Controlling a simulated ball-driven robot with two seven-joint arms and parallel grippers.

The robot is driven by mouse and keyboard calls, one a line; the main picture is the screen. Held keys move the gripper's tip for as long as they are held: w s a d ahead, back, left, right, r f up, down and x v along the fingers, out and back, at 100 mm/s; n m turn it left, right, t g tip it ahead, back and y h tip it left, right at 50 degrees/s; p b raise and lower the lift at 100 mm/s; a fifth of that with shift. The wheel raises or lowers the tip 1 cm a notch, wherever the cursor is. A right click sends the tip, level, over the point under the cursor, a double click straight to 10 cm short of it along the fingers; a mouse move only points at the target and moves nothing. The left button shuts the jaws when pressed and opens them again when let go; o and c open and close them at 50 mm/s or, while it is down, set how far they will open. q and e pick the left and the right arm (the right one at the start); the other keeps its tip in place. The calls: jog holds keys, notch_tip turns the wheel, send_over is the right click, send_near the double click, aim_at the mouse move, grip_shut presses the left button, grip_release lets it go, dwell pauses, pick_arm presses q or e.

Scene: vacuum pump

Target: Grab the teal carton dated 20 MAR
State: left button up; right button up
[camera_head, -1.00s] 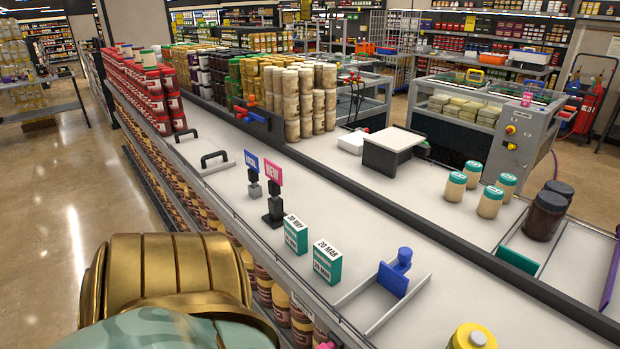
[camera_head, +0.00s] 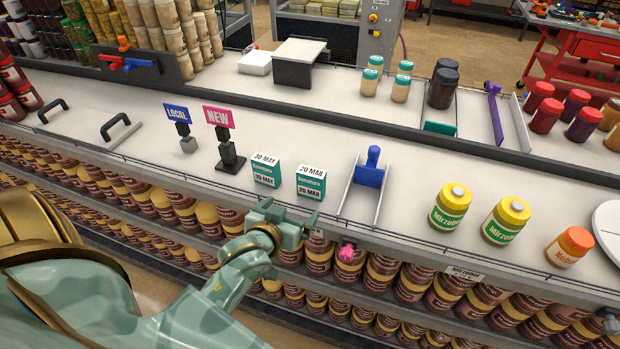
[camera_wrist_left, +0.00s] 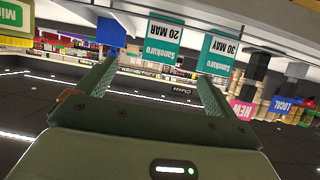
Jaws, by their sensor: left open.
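The teal and white carton dated 20 MAR (camera_head: 311,182) stands upright on the white counter near its front edge. It also shows upside down in the left wrist view (camera_wrist_left: 164,45), between and beyond the fingertips. A matching carton dated 30 MAY (camera_head: 265,170) stands just to its left, and to its right in the left wrist view (camera_wrist_left: 219,52). My left gripper (camera_head: 289,211) is open and empty at the counter's front edge, nearer than both cartons and apart from them. It also shows in the left wrist view (camera_wrist_left: 155,70). My right gripper is not in view.
A blue-handled divider (camera_head: 369,168) stands right of the cartons. Signs marked NEW (camera_head: 219,117) and LOCAL (camera_head: 177,114) stand to the left. Yellow-lidded jars (camera_head: 450,206) are farther right. A thin rail runs along the counter's front edge, above shelves of jars.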

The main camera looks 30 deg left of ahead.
aim_at(309, 180)
pick_arm(q)
jog(key=x, duration=0.3)
jog(key=r+b+x, duration=0.1)
jog(key=x, duration=0.6)
jog(key=shift+w+a+r+b, duration=0.15)
jog(key=shift+w+a+b, duration=0.2)
jog(key=shift+w, duration=0.25)
jog(key=x, duration=0.5)
jog(key=shift+w+r+b, duration=0.15)
jog(key=shift+w+b, duration=0.05)
jog(key=shift+b, duration=0.2)
jog(key=shift+s+r, duration=0.1)
jog(key=c, duration=1)
